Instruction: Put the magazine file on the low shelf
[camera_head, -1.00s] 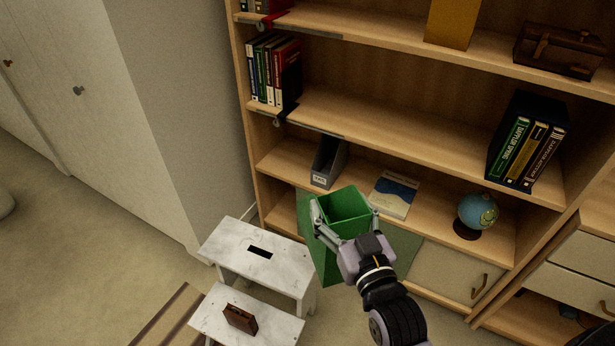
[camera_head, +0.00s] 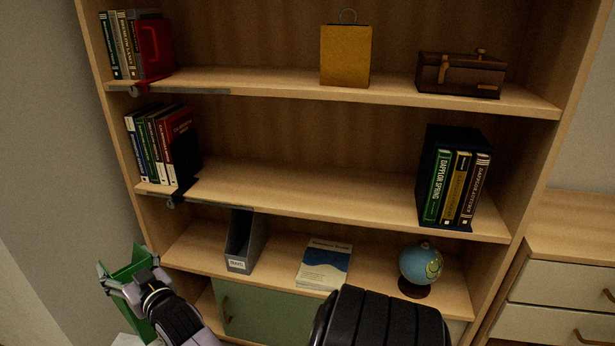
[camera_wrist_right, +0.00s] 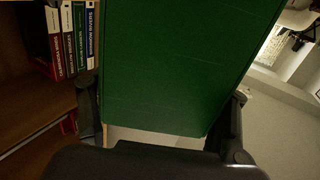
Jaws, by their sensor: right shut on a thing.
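The green magazine file (camera_head: 128,270), open at the top, is in my right gripper (camera_head: 128,284) at the lower left of the head view. It is held in front of the bookcase's left side, off the shelf, and looks tilted. In the right wrist view its green panel (camera_wrist_right: 185,65) fills the space between the fingers (camera_wrist_right: 163,120), which are shut on it. The low shelf (camera_head: 285,250) holds a grey magazine file (camera_head: 245,245), a book (camera_head: 325,264) and a globe (camera_head: 420,264). My left gripper is not in view.
The low shelf has a gap between grey file and book, and another between book and globe. Books (camera_head: 160,145) and a book box (camera_head: 450,180) stand on the shelf above. A green cabinet door (camera_head: 255,312) is below. Drawers (camera_head: 565,285) stand at right.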

